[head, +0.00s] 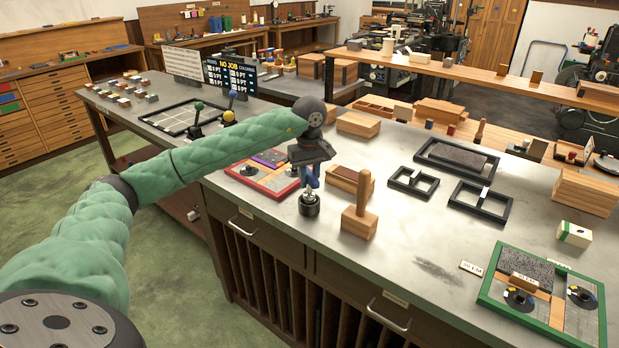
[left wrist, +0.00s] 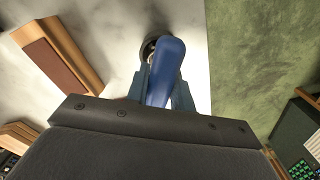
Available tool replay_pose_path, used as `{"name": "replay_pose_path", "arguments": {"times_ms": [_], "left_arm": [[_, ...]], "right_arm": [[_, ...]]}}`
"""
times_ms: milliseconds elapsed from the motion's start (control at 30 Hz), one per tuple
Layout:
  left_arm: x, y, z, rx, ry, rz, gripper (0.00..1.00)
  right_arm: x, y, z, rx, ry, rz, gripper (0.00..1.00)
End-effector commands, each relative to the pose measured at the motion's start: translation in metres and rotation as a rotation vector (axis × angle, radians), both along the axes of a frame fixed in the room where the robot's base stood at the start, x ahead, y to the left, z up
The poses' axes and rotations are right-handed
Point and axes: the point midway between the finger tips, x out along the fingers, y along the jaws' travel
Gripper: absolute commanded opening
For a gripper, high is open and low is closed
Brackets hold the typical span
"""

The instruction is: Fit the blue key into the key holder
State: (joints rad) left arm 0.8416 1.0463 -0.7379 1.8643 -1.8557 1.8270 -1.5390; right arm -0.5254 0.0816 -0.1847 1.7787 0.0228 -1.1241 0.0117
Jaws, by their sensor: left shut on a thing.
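The blue key (head: 311,181) is held upright by my left gripper (head: 308,178), whose fingers are shut on it. In the left wrist view the blue key (left wrist: 165,70) shows between the two fingers (left wrist: 163,95). The key holder (head: 309,204) is a small dark round piece near the front edge of the table, directly below the key. In the left wrist view part of the dark holder (left wrist: 149,46) shows behind the key. The key's lower end meets or overlaps the holder, but how deep it sits I cannot tell. My right gripper is in neither view.
A wooden stamp-like block (head: 360,215) stands right of the holder, and a wooden box with a brown top (head: 350,181) is behind it. A red-framed tray (head: 240,171) lies to the left. Black frames (head: 481,208) lie further right. The grey tabletop (head: 420,245) is clear at front centre.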

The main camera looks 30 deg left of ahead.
Motion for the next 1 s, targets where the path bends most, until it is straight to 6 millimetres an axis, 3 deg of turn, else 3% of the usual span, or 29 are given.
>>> {"name": "replay_pose_path", "arguments": {"times_ms": [833, 867, 1000], "left_arm": [[0.000, 0.000, -0.017, 0.000, 0.000, 0.000, 0.00], [0.000, 0.000, -0.017, -0.001, -0.001, 0.000, 0.25], [0.000, 0.000, -0.017, 0.000, 0.000, 0.000, 0.49]], "right_arm": [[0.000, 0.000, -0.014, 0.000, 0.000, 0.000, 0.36], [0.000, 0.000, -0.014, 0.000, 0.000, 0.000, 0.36], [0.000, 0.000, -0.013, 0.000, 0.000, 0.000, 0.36]]}}
